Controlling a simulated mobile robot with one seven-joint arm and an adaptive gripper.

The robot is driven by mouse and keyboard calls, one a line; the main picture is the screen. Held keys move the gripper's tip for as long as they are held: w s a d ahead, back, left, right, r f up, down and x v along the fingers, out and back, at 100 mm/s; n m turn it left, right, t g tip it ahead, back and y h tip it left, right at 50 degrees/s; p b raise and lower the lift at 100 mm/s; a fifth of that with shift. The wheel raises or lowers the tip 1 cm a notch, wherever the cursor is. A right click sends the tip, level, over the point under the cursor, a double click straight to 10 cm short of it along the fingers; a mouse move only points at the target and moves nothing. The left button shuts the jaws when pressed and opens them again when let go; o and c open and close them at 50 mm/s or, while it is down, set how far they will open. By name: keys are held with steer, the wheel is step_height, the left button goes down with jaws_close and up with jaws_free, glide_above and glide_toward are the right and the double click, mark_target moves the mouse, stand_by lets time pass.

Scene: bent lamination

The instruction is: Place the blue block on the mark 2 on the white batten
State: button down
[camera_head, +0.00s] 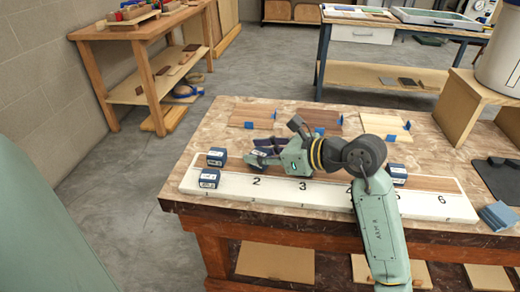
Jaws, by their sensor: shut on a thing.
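The white batten (320,195) lies along the front of the workbench, with large numbers along it. The mark 2 (257,181) is visible left of its middle, with bare white surface around it. My gripper (258,155) is behind the mark 2, pointing left, shut on a blue block (257,153) that its fingers mostly hide. I cannot tell whether this block touches the surface beneath. One labelled blue block (209,178) stands at the batten's left end, by mark 1. Another (217,157) stands just behind it. A further blue block (398,172) sits near mark 5, partly behind my arm.
A brown wood strip (435,184) runs along the batten's back. Thin boards (255,115) with blue clamps or blocks lie at the bench's rear. A blue stack (498,215) and dark mat (497,178) are at right. My arm covers mark 4 and part of the batten.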

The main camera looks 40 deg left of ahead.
steer(key=shift+f+b, duration=0.2)
steer(key=shift+b, duration=0.1)
steer(key=c, duration=1.1)
jaws_free()
